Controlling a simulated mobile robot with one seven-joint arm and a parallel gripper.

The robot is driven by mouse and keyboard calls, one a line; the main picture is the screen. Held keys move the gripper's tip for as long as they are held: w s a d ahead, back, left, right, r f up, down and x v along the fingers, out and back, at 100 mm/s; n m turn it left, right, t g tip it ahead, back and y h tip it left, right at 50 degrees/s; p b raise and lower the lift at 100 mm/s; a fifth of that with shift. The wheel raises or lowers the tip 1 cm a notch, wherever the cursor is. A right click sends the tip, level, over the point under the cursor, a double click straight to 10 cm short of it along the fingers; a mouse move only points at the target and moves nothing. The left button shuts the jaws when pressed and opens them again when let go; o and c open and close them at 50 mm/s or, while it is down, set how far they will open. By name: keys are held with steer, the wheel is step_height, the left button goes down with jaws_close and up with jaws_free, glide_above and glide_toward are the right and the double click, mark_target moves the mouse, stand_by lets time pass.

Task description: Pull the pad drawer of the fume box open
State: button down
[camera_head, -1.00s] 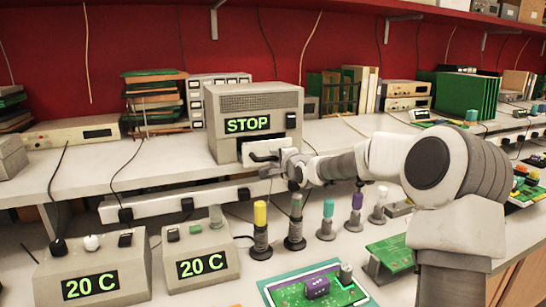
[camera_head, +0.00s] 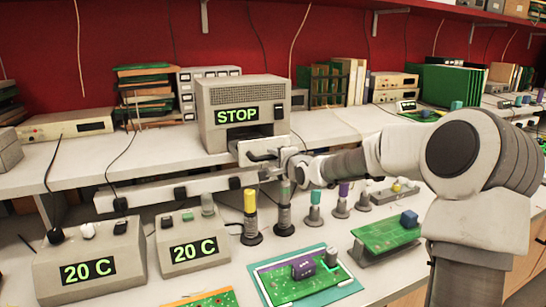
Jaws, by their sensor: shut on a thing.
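The fume box (camera_head: 243,92) is a grey box on the raised shelf, with a green STOP display on its front. Its pad drawer (camera_head: 250,146) is a white front below the display. It stands out from the box, and a dark slot shows behind it. My gripper (camera_head: 277,156) is at the right part of the drawer front, shut on the dark handle. The fingertips are small here and partly hidden by my wrist. The inside of the drawer is barely visible.
Two grey boxes reading 20 C (camera_head: 194,247) stand on the lower bench at left. A yellow-capped bottle (camera_head: 250,213) and several others stand below my arm. A green board on a mat (camera_head: 300,276) lies in front. Racks and board stacks line the back.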

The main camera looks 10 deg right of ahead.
steer(key=c, duration=0.8)
jaws_free()
steer(key=shift+o, duration=0.2)
steer(key=p+v, duration=0.5)
steer(key=v, duration=1.2)
steer(key=shift+s+p, duration=0.2)
steer(key=shift+p, duration=0.2)
